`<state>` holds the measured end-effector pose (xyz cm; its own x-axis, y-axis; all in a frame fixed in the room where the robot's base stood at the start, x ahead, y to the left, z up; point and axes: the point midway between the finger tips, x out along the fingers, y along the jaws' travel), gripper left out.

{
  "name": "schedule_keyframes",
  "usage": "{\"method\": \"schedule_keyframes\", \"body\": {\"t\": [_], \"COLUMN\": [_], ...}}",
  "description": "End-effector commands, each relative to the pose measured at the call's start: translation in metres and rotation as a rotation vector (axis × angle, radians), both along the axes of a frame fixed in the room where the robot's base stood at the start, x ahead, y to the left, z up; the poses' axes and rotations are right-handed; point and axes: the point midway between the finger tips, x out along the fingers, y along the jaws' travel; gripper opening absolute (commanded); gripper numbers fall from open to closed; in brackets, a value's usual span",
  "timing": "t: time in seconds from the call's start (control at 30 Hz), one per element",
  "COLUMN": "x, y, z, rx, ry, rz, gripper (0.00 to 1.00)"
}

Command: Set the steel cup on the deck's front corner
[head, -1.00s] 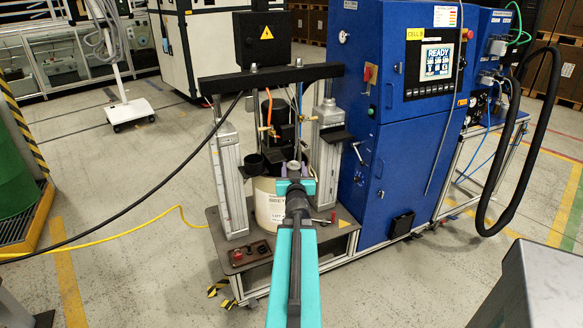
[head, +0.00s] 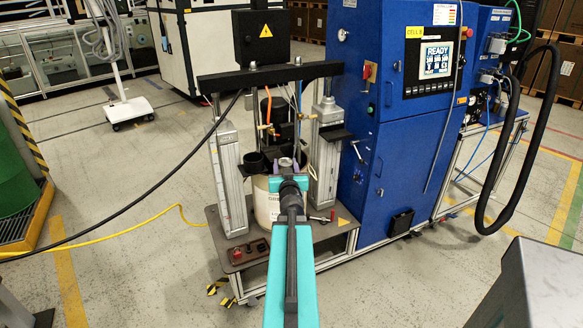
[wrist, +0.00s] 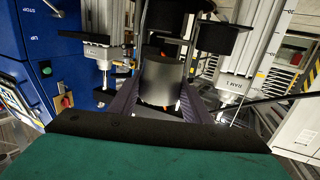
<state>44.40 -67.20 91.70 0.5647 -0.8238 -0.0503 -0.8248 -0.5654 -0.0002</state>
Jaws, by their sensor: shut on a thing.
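The steel cup (head: 286,162) shows as a small grey round thing at the end of my arm in the head view. In the wrist view the cup (wrist: 162,84) is a dark grey cylinder between two purple fingers. My gripper (head: 288,168) is shut on it and holds it in front of the pump's uprights, over the pale drum (head: 266,204) as seen from the head. In the wrist view my gripper (wrist: 160,108) has a finger on each side of the cup. The deck (head: 215,222) is the brown plate under the drum; my arm hides part of its front.
A control box with a red button (head: 248,252) sits on the deck's front left. A yellow triangle (head: 343,222) marks the right side. Silver columns (head: 229,180) flank the drum, and a dark cup-shaped holder (head: 255,163) is left of my gripper. The blue cabinet (head: 400,130) stands close right.

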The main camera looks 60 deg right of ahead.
Motion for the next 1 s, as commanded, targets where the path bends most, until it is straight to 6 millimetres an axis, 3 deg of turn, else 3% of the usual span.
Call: {"method": "schedule_keyframes", "body": {"t": [0.33,0.53,0.8,1.0], "x": [0.049,0.091,0.167,0.211], "y": [0.035,0.072,0.16,0.234], "z": [0.014,0.025,0.038,0.041], "rx": [-0.002,-0.003,0.0,0.0], "ry": [0.001,0.0,0.001,0.0], "rz": [0.123,0.241,0.504,0.707], "gripper": [0.16,0.16,0.16,0.16]}}
